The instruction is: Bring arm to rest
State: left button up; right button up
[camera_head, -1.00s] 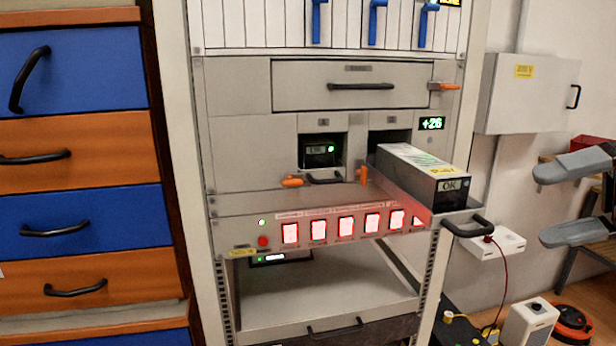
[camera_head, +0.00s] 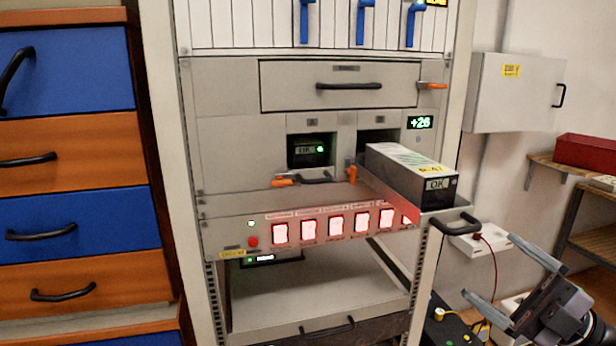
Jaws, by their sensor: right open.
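My right gripper (camera_head: 512,282) is at the lower right of the head view, to the right of the rack and below the pulled-out module. Its two fingers are spread apart with nothing between them. The module (camera_head: 408,172), a grey box marked OK, sticks out of the right-hand bay of the rack (camera_head: 225,150). Its black handle (camera_head: 454,222) faces outward. My gripper is apart from the module and its handle. My left gripper does not show.
A drawer cabinet (camera_head: 70,140) in blue and orange stands at the left. A wall box (camera_head: 515,92) hangs at the right. A wooden shelf (camera_head: 575,168) with a red bin (camera_head: 588,151) is at the far right. A white socket box (camera_head: 478,240) with a red cable sits behind my gripper.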

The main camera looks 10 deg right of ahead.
jog(key=s+a+f+m+g+h, duration=0.1)
jog(key=s+f+m+h, duration=0.1)
jog(key=f+m+h, duration=0.9)
jog(key=s+a+f+m+h, duration=0.2)
jog(key=f+m+h, duration=0.2)
jog(key=f, duration=1.4)
jog(key=s+a+f+m+g+h, duration=0.1)
jog(key=s+a+f+g, duration=0.1)
jog(key=s+f+g, duration=0.5)
jog(key=a+m+t+p, duration=0.1)
jog(key=a+m+t, duration=0.2)
jog(key=a, duration=0.6)
jog(key=shift+s+a+r+m, duration=0.3)
jog(key=shift+s+a+m, duration=0.1)
jog(key=shift+m, duration=0.8)
